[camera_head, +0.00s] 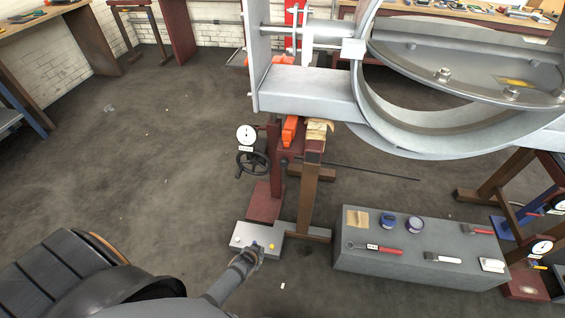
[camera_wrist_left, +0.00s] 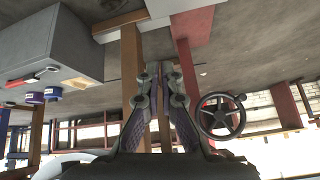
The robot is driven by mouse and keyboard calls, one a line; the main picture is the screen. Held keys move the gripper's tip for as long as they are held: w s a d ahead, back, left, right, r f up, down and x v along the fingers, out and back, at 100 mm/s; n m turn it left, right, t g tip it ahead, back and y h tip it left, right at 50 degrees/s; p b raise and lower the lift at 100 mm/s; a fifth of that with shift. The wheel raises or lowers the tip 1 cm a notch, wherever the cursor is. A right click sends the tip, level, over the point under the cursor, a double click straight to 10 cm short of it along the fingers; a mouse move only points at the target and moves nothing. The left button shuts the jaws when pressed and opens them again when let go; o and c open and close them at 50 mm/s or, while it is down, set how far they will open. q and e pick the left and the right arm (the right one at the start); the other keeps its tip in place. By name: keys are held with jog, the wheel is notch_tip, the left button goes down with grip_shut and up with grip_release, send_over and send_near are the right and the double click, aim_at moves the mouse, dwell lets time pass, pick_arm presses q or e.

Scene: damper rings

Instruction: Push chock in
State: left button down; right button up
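My left gripper (camera_head: 243,258) is low in the head view, over or near the pale base plate (camera_head: 270,240) at the foot of the stand. In the left wrist view its fingers (camera_wrist_left: 161,66) come together at the tips, with nothing seen held. No part is plainly marked as the chock. A small orange block (camera_head: 289,129) sits beside the top of the wooden post (camera_head: 307,190), under the big grey ring housing (camera_head: 310,95); it may be the chock, but I cannot tell. It is well above my gripper in the picture and apart from it.
A maroon stand (camera_head: 268,195) carries a black handwheel (camera_head: 252,163) and a dial gauge (camera_head: 246,134). A grey block (camera_head: 400,272) with tools stands right. Floor (camera_head: 150,150) at left is clear.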

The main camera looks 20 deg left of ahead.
pick_arm(q)
jog(key=w+r+t+b, duration=0.45)
jog(key=w+r, duration=0.35)
jog(key=w, duration=0.5)
jog(key=w+r+t+b, duration=0.1)
jog(key=w+r+b, duration=0.1)
jog(key=r, duration=0.3)
jog(key=w+r+n+t+y+b, duration=0.1)
jog(key=w+r+b, duration=0.1)
jog(key=w+r, duration=0.2)
jog(key=w+r+n+t+y+b, duration=0.1)
jog(key=w+r+t+b, duration=0.1)
jog(key=r, duration=0.6)
jog(key=shift+w+r, duration=0.1)
jog(key=shift+w, duration=0.5)
jog(key=n+t+y+b, duration=0.1)
jog(key=t, duration=0.1)
send_near(287, 137)
jog(key=shift+b+x, duration=0.6)
jog(key=shift+x, duration=2.4)
jog(key=shift+w+a, duration=0.15)
jog(key=shift+w, duration=0.25)
pick_arm(e)
jog(key=w+a+f, duration=0.2)
jog(key=w, duration=0.7)
jog(key=shift+w+f, duration=0.35)
pick_arm(q)
jog(key=shift+w, duration=0.15)
